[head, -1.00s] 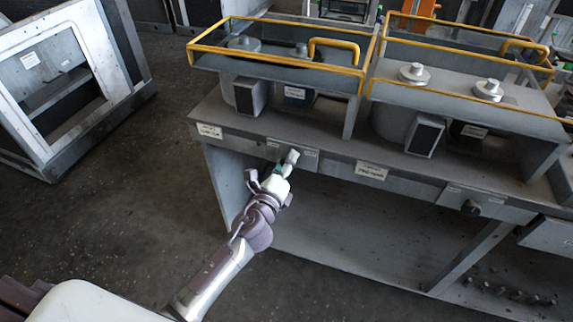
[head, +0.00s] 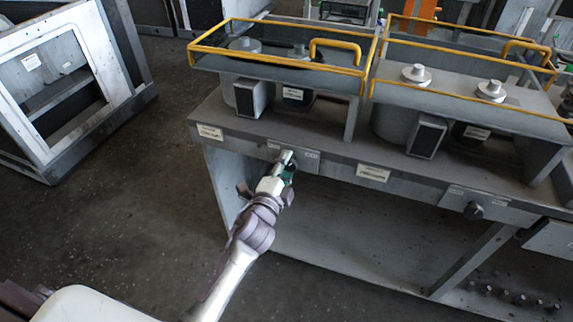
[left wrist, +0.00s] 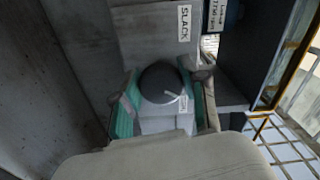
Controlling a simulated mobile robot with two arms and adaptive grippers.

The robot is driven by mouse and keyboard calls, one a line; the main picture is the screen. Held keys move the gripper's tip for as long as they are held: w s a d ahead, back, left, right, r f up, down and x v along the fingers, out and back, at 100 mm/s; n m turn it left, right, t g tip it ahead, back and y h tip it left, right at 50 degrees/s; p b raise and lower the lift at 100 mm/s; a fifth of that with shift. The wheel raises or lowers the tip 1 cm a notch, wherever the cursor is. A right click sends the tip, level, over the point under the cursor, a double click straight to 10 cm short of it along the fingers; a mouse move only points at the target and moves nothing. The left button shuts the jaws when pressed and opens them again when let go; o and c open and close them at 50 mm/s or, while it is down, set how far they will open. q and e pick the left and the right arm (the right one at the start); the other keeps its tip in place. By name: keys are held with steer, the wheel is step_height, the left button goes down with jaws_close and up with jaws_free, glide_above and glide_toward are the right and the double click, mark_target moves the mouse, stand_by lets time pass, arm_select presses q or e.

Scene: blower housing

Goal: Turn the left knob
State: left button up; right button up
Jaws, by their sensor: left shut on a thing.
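The left knob (left wrist: 161,80) is a dark round knob on the front panel of the grey bench, under the left blower housing. In the left wrist view it sits between the teal-padded fingers of my left gripper (left wrist: 163,100), which is shut on it. A small white label shows beside the knob. In the head view my left gripper (head: 284,160) is at the panel and largely hides the knob. A second dark knob (head: 473,210) sits on a panel farther right, with nothing touching it. My right gripper is not in view.
Two blower housings with yellow rails (head: 335,50) stand on the grey bench (head: 340,150). Below it is an open bay. A grey frame cabinet (head: 60,90) stands at the left. Open floor (head: 150,200) lies between them.

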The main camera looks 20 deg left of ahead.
arm_select(q)
steer(key=shift+n, duration=0.5)
steer(key=o, duration=1.1)
steer(key=shift+o, duration=0.2)
steer(key=s, duration=1.2)
steer(key=shift+a, duration=0.2)
